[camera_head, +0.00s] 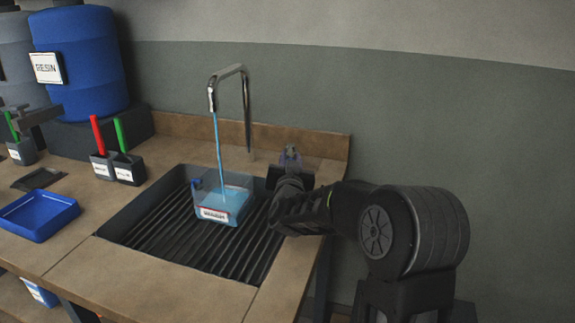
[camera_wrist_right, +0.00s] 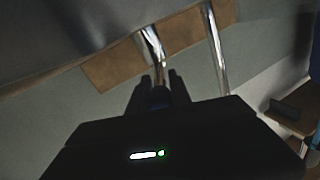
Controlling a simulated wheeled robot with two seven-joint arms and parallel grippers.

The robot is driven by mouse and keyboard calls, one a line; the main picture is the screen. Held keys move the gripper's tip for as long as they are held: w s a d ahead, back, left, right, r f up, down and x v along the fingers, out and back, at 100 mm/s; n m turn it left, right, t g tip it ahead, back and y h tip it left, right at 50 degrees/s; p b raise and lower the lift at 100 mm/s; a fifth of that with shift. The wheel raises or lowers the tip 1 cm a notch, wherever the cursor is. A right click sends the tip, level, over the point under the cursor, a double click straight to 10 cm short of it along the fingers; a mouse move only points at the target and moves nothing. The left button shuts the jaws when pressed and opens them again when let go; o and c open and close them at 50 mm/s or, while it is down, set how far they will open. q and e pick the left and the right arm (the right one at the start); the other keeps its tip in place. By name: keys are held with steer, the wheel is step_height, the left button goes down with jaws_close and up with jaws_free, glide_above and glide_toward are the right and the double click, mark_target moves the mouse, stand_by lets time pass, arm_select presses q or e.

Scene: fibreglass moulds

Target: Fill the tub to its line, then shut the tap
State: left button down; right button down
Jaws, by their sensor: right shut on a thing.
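The clear tub (camera_head: 236,190) stands on the ribbed sink floor with blue liquid in it and a red-and-white label on its front. A blue stream runs into it from the chrome tap (camera_head: 246,95), so the tap is open. I cannot make out the fill line against the liquid level. My right gripper (camera_head: 290,158) is right of the tub, at the sink's back right. It is shut on a small bluish part, apparently the tap handle (camera_head: 291,151), mostly hidden by the fingers. The right wrist view shows the fingers (camera_wrist_right: 160,80) close together near chrome pipes. My left gripper is not in view.
The dark ribbed sink (camera_head: 165,235) is set in a brown worktop (camera_head: 150,275). A blue tray (camera_head: 40,214), pots with red and green handles (camera_head: 115,167) and a blue RESIN drum (camera_head: 80,70) stand at the left. A low backboard (camera_head: 325,150) edges the worktop.

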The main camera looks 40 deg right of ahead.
mark_target(291, 156)
steer(key=shift+d, duration=0.15)
steer(key=c, duration=1.2)
jaws_free()
step_height(291, 156, up, 10)
steer(key=shift+r+p, duration=0.1)
steer(key=shift+p, duration=1.1)
